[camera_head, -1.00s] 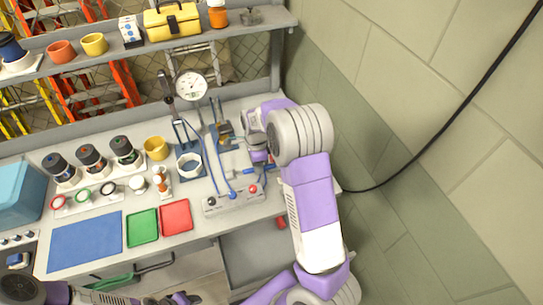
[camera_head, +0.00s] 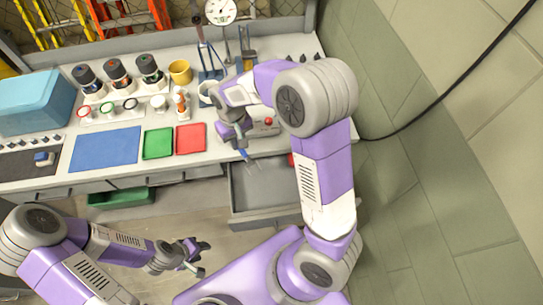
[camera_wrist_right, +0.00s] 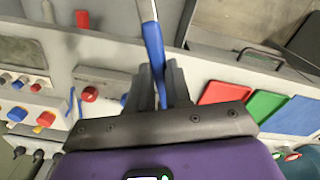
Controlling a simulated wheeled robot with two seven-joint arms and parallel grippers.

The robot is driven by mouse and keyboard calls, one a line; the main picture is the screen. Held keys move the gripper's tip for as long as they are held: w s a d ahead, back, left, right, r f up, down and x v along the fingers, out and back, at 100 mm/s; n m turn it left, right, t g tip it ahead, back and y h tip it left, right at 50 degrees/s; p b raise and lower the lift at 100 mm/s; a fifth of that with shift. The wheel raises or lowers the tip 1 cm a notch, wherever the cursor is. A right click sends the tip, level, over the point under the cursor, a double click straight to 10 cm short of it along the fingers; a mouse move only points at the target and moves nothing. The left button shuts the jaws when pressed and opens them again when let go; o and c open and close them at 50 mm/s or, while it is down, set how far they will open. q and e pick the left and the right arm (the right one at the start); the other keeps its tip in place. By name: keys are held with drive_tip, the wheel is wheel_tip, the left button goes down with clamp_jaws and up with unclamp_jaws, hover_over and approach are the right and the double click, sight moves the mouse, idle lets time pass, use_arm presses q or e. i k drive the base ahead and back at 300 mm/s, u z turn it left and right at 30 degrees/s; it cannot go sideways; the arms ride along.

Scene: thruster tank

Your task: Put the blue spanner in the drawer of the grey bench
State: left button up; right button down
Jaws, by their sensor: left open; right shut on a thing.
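The blue spanner (camera_wrist_right: 153,45) is in my right gripper (camera_wrist_right: 160,88), its blue handle between the two fingers and its metal end pointing away from them. In the head view the right gripper (camera_head: 241,146) is above the bench's front edge, beside the open drawer, with the spanner (camera_head: 252,160) partly hidden. My left gripper (camera_head: 197,258) is open and empty, low in front of the bench.
Red (camera_head: 191,138), green (camera_head: 157,143) and blue (camera_head: 105,148) mats lie on the bench, left of my right gripper. A green bin (camera_head: 121,197) sits under the bench edge. A teal box (camera_head: 40,102) stands at the left. A wall with a black cable is at the right.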

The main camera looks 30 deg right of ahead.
sight(282, 199)
drive_tip(key=u, duration=1.35)
drive_tip(key=i, duration=0.8)
drive_tip(key=z, duration=3.35)
